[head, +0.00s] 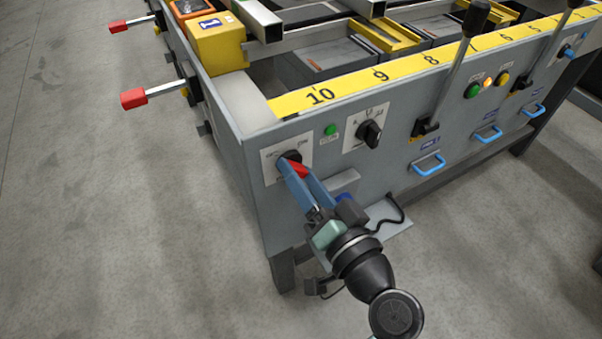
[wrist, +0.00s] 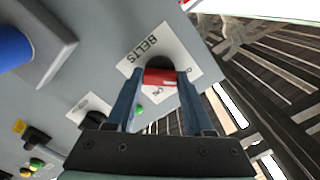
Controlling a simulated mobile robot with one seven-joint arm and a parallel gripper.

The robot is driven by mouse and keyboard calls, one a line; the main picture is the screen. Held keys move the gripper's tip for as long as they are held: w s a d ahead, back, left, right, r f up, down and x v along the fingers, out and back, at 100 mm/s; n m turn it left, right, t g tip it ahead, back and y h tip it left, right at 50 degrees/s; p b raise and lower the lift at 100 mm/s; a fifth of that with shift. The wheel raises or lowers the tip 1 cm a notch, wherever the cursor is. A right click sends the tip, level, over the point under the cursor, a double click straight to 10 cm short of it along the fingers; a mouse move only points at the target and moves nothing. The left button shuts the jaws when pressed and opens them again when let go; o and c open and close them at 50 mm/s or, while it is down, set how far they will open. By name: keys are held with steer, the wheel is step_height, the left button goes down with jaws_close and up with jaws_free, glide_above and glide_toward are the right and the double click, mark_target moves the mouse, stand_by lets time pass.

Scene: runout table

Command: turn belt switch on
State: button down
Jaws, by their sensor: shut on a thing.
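The belt switch is a rotary knob with a black base (head: 289,158) and a red handle (head: 299,169). It sits on a white plate (head: 270,171) at the left end of the grey front panel. In the wrist view the plate (wrist: 150,45) reads "BELTS", and the red handle (wrist: 160,77) lies across between my fingers. My gripper (head: 294,170) reaches up to the panel from the front, its two blue fingers shut on the red handle. The fingers hide part of the knob and plate in the head view.
A green lamp (head: 330,130) and another black rotary knob (head: 370,134) are to the right of the switch. Further right are upright levers (head: 455,75) and blue handles (head: 428,164). Red-tipped rods (head: 133,98) stick out at the left. The floor in front is clear.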

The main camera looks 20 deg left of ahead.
steer(key=m+p, duration=0.3)
steer(key=p, duration=0.1)
steer(key=shift+r+m, duration=0.2)
steer(key=shift+m, duration=0.2)
steer(key=m+p, duration=0.9)
steer(key=m, duration=0.1)
steer(key=shift+f+m+p, duration=0.2)
steer(key=shift+m+p, duration=1.6)
steer(key=shift+m, duration=0.3)
steer(key=shift+c, duration=1.4)
jaws_free()
